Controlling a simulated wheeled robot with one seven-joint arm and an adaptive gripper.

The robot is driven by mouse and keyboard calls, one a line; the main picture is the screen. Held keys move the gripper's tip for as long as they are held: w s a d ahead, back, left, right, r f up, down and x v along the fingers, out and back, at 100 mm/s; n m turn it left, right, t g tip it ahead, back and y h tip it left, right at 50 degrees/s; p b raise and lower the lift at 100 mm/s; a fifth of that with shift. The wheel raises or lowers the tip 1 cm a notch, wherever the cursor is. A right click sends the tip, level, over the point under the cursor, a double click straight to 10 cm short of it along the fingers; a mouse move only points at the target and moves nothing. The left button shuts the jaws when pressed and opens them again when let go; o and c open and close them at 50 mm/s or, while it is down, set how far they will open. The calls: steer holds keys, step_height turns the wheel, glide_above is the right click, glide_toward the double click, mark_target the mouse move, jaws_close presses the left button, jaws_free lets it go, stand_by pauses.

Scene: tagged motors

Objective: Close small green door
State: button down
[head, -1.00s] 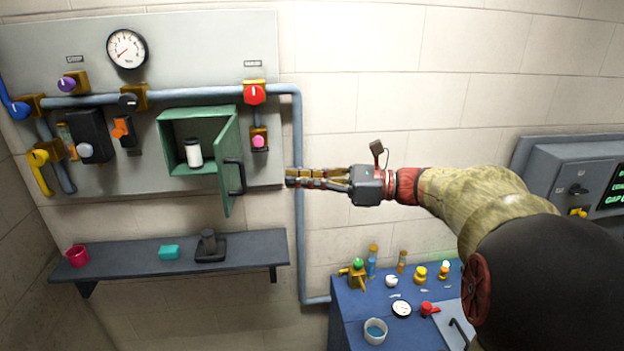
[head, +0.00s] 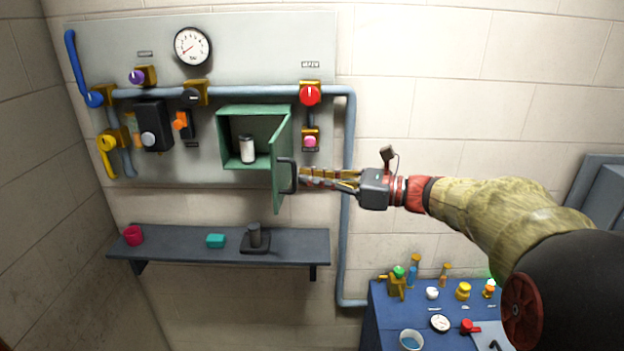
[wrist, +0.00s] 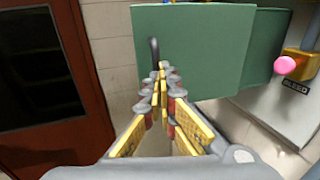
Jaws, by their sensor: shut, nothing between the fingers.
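The small green door (head: 281,165) stands open in the head view, hinged on the right side of the green wall cabinet (head: 232,110) and swung out toward me. Its dark handle (head: 291,175) is on its outer face. In the wrist view the door (wrist: 195,45) fills the upper middle, with the handle (wrist: 154,52) at its left. My gripper (head: 302,177) is shut and empty, with its fingertips right by the handle on the door's right side. The fingertips show in the wrist view (wrist: 162,70) just below the handle; I cannot tell whether they touch it.
A white container (head: 247,150) stands inside the cabinet. A pink knob (head: 310,141) and a red knob (head: 310,95) sit to its right, near a vertical pipe (head: 347,240). A shelf (head: 190,243) runs below. A blue bench (head: 385,320) with small items is lower right.

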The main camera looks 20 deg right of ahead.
mark_target(275, 183)
steer(key=shift+a, duration=0.1)
steer(key=shift+a+m+t+h+b, duration=0.55)
steer(key=shift+a+m+t+h, duration=0.35)
steer(key=shift+a, duration=0.45)
steer(key=shift+m+t+h, duration=0.6)
steer(key=shift+t+h, duration=0.2)
steer(key=shift+t, duration=0.1)
steer(key=a+b, duration=0.1)
steer(key=a, duration=0.1)
steer(key=w+a+b, duration=0.1)
steer(key=a, duration=0.2)
steer(key=shift+w+f, duration=0.1)
steer(key=w+a+m+t+h+b, duration=0.1)
steer(key=w+a+h+b, duration=0.1)
steer(key=w+a+b, duration=0.3)
steer(key=w+a+m+t+h+b, duration=0.1)
steer(key=w+a+b, duration=0.4)
steer(key=w, duration=0.7)
steer(key=shift+w+a+m+h+b, duration=0.4)
steer(key=shift+a+m+h, duration=0.15)
steer(key=shift+a, duration=0.35)
steer(key=shift+s, duration=0.1)
